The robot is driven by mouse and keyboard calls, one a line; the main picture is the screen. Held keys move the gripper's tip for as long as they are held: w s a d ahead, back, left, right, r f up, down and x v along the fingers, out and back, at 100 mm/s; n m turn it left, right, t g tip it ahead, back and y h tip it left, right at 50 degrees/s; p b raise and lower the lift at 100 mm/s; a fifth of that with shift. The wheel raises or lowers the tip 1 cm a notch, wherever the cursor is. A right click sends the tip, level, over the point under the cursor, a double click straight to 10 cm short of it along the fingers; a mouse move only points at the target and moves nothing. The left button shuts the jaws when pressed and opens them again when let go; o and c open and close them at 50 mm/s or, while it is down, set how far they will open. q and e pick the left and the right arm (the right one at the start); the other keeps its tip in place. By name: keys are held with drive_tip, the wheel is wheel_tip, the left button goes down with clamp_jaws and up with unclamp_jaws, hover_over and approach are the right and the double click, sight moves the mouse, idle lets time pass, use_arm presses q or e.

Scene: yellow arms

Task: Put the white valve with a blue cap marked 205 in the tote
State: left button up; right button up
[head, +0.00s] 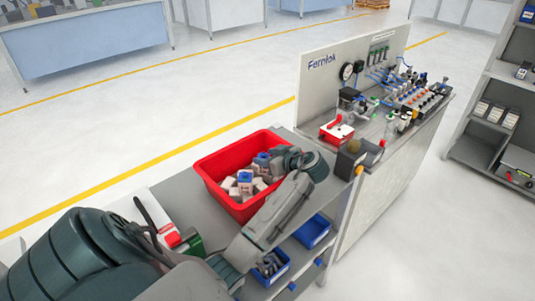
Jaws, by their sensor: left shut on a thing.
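The red tote (215,180) stands on the grey bench in the middle of the head view, with several small white and blue pieces inside. My left gripper (270,163) reaches over the tote from its right side and is shut on a small white valve with a blue cap (262,157). The held valve is over the tote's inside; I cannot tell whether it touches the pieces below. Another white piece with a blue top (245,177) lies in the tote just left of it. The marking 205 is too small to read. My right gripper is not in view.
A panel marked Fernlok (322,80) stands behind a station with hoses, a gauge and fittings. Blue bins (312,232) sit below the bench's front edge. A red, white and green item (180,240) lies left of my arm. Shelving (495,110) stands far right.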

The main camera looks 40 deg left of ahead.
use_arm(q)
drive_tip(key=o, duration=1)
drive_tip(key=shift+d+r, duration=0.25)
drive_tip(key=shift+d, duration=0.2)
drive_tip(key=p+v, duration=0.2)
drive_tip(key=v, duration=0.7)
drive_tip(key=shift+d+r, duration=0.1)
drive_tip(key=shift+d, duration=0.2)
drive_tip(key=shift+d+r, duration=0.2)
drive_tip(key=shift+d, duration=0.45)
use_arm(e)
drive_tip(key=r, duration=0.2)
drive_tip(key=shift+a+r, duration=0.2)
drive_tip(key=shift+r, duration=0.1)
